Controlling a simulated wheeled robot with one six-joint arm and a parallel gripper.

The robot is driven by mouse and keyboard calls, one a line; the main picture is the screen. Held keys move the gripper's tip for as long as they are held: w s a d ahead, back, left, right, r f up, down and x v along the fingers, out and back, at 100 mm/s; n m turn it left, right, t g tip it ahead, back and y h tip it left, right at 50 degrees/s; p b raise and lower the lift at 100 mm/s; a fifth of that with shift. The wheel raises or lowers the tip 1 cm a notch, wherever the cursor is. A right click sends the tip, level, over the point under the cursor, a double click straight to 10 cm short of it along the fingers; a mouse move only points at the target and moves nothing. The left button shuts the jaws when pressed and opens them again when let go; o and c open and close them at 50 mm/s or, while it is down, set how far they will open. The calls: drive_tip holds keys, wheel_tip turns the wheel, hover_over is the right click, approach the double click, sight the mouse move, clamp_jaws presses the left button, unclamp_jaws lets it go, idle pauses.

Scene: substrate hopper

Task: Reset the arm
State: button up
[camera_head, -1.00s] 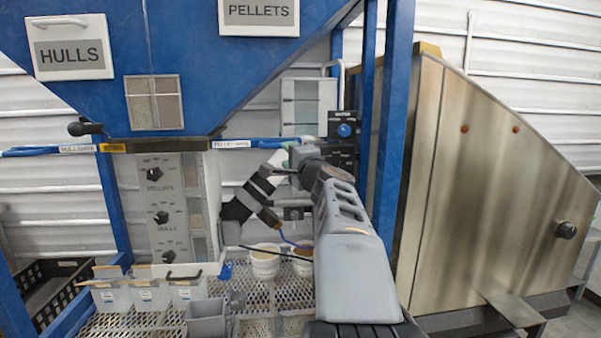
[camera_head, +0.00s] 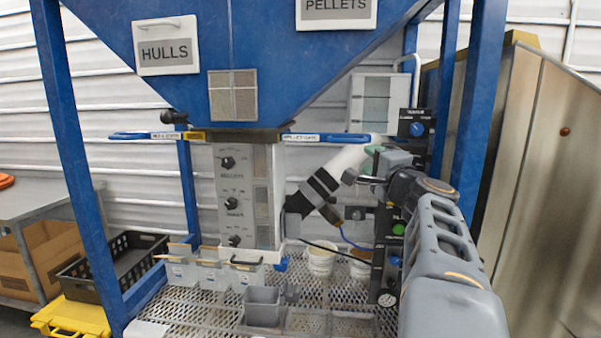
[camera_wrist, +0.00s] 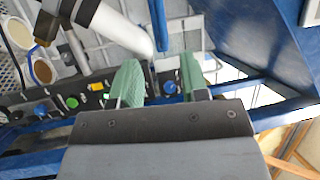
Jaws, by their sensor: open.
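My gripper (camera_wrist: 160,82) shows in the wrist view with its two green fingers apart and nothing between them. A control panel with a blue knob (camera_wrist: 171,108) lies beyond the fingers. In the head view my gripper (camera_head: 372,166) is at the far end of my raised arm, in front of the blue frame and near the white tube (camera_head: 345,160). Its fingertips are partly hidden there by my own wrist. The panel's blue knob (camera_head: 417,130) is just right of the gripper.
A blue hopper (camera_head: 290,70) hangs above a grey dial panel (camera_head: 232,200). Clear bins (camera_head: 212,272), a grey cup (camera_head: 262,306) and white buckets (camera_head: 320,262) stand on a mesh shelf. A black crate (camera_head: 115,265) and yellow box (camera_head: 72,318) are left. A metal housing (camera_head: 540,200) is right.

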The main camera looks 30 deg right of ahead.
drive_tip(key=s+a+f+n+g+y+p, duration=0.1)
drive_tip(key=a+f+n+g+y, duration=0.35)
drive_tip(key=f, duration=0.65)
drive_tip(key=s+a+f+n+g+y+p, duration=0.1)
drive_tip(key=a+f+n+g, duration=0.5)
drive_tip(key=f, duration=0.5)
drive_tip(key=s+a+f+n+g+p, duration=0.1)
drive_tip(key=s+a+f+n, duration=0.3)
drive_tip(key=a, duration=0.4)
drive_tip(key=s+a+f+n+g+h+p, duration=0.1)
drive_tip(key=s+a+f+n+g, duration=0.3)
drive_tip(key=a, duration=0.4)
drive_tip(key=shift+s+n+p, duration=0.6)
drive_tip(key=shift+n+p, duration=0.05)
drive_tip(key=shift+p, duration=0.1)
